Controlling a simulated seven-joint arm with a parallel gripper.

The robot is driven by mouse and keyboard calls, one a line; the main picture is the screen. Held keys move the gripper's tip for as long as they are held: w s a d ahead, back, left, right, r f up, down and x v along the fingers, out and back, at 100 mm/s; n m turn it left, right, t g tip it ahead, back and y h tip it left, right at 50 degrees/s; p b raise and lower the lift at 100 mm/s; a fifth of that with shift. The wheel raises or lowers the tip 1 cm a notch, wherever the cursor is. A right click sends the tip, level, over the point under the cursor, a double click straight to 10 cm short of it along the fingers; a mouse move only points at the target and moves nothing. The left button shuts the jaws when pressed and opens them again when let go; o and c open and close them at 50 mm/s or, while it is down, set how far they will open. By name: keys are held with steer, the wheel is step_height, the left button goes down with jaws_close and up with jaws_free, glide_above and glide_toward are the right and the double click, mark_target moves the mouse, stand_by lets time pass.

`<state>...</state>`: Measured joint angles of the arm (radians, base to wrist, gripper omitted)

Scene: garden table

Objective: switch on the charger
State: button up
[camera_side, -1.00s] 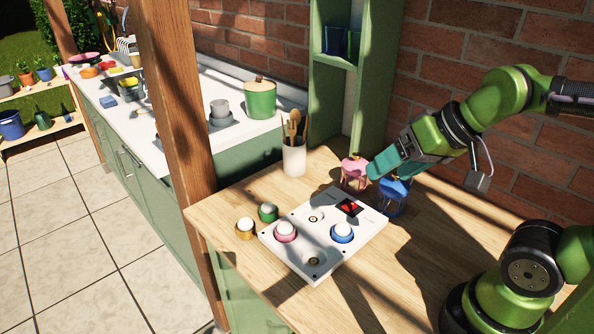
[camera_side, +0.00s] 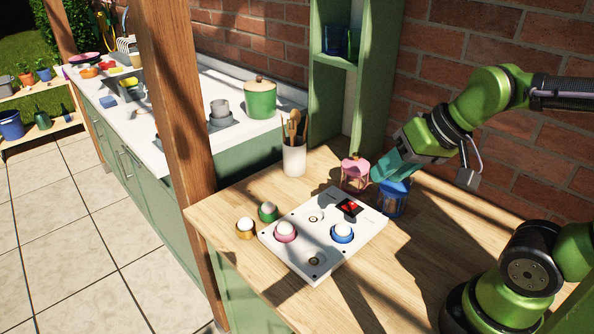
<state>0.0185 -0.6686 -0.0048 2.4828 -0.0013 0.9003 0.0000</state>
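The charger (camera_side: 318,258) is a white slab lying on the wooden table. A dark square with red on it (camera_side: 348,208), perhaps its switch or display, sits near its back right corner. Round white-topped pieces with a pink ring (camera_side: 285,231) and a blue ring (camera_side: 342,232) sit in two of its places; two other round recesses look empty. My gripper (camera_side: 379,176), with teal fingers, points down and left just above the blue lantern-like object (camera_side: 393,198) behind the charger's right side. I cannot tell whether its fingers are apart or touch the lantern.
A pink lantern-like object (camera_side: 355,171) stands just left of my gripper. Green-ringed (camera_side: 268,211) and yellow-ringed (camera_side: 246,228) pieces stand left of the charger. A white utensil pot (camera_side: 294,160) and a green shelf (camera_side: 337,60) stand behind.

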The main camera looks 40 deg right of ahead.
steer(key=w+d, duration=0.1)
steer(key=w+d+f+g, duration=0.1)
steer(key=w, duration=0.1)
steer(key=w+g, duration=0.1)
steer(key=w, duration=0.1)
steer(key=shift+d+f, duration=0.4)
jaws_close()
steer(key=w+d+f+n+g, duration=0.3)
steer(key=w+d+n+g, duration=0.1)
steer(key=w+d, duration=0.3)
steer(key=shift+w+d+f+g, duration=0.15)
steer(key=shift+w+f+g, duration=0.2)
steer(key=shift+w, duration=0.7)
steer(key=shift+f, duration=0.1)
